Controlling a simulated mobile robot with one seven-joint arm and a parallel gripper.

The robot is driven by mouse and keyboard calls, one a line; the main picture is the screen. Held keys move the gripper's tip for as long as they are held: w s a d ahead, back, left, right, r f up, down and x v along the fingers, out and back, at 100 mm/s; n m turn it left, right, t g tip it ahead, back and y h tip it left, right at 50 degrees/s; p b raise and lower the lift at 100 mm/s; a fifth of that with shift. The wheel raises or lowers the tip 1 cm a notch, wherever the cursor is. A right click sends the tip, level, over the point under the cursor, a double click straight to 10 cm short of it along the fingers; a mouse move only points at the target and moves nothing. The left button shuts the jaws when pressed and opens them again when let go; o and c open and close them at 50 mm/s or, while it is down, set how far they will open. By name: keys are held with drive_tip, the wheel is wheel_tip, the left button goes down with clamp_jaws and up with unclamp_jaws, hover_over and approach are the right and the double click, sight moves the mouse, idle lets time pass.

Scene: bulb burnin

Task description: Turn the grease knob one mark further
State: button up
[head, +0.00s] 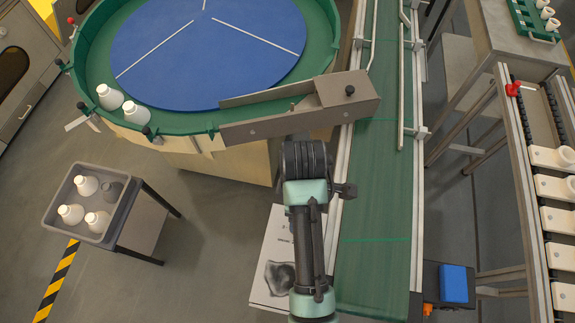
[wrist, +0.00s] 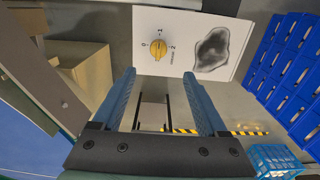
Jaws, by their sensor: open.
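The grease knob (wrist: 157,49) is a small round yellow knob on a white panel (wrist: 215,22) in the wrist view. Marks 0, 1 and 2 stand around it; I cannot tell clearly which mark it points to. A dark grease-like blotch (wrist: 212,48) is on the panel to its right. My gripper (wrist: 158,76) is open, its two blue fingers apart, with nothing between them. The knob shows just beyond the fingertips, roughly centred between them, and no contact is visible. In the head view the white panel (head: 257,287) is partly behind my arm and the knob is hidden.
A green conveyor (head: 375,245) runs close right of my arm. A green-rimmed turntable (head: 200,50) with white bottles and a metal chute (head: 300,107) lie ahead. A grey tray (head: 92,170) of bottles stands left. Blue bins (wrist: 290,75) show at right in the wrist view.

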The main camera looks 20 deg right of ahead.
wheel_tip(320, 180, down, 12)
drive_tip(key=shift+d, duration=0.1)
drive_tip(key=shift+c, duration=0.3)
clamp_jaws()
idle(0.3)
